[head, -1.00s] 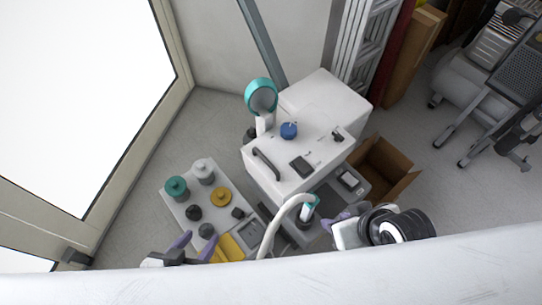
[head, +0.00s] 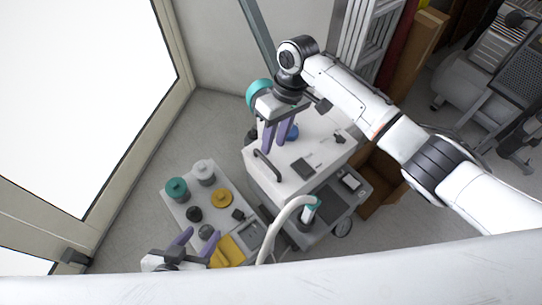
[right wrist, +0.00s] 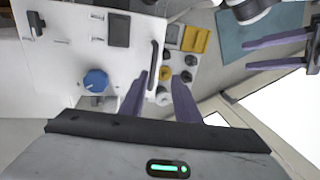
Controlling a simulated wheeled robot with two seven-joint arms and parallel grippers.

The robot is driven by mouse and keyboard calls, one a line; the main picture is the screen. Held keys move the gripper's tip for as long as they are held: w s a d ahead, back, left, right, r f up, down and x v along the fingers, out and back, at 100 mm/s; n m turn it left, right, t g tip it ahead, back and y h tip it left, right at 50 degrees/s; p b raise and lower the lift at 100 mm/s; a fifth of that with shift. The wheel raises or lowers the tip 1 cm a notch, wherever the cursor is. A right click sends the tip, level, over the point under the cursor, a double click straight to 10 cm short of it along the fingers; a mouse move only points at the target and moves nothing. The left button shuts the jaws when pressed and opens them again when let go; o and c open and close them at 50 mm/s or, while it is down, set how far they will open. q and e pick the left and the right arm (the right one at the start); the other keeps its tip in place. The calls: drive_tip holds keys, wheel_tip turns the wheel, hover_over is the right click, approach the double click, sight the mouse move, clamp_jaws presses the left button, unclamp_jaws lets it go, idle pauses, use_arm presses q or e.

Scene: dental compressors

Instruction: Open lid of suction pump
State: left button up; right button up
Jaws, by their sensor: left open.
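The suction pump (head: 318,148) is a white box-shaped machine in the middle of the head view. A black bar handle (head: 266,166) lies near its left edge, and it shows upright in the right wrist view (right wrist: 153,62). A blue knob (right wrist: 95,80) is on the top, partly hidden in the head view by my right gripper. My right gripper (head: 274,146) is open and empty, its purple fingers above the pump top near the handle. My left gripper (head: 201,232) is open and empty beside the small tray, low in the head view. I cannot make out the lid's seam.
A teal-rimmed round part (head: 256,91) stands at the pump's back left, partly behind my gripper. A tray (head: 172,205) holds several jars and lids. A cardboard box (head: 377,200) is at right.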

sight(270, 163)
drive_tip(key=x, duration=0.3)
drive_tip(key=b+x, duration=0.1)
drive_tip(key=x, duration=0.2)
drive_tip(key=w+b+x, duration=0.1)
drive_tip(key=x, duration=0.2)
drive_tip(key=shift+w+d+f, duration=0.1)
drive_tip(key=shift+d, duration=0.25)
drive_tip(key=c, duration=0.7)
clamp_jaws()
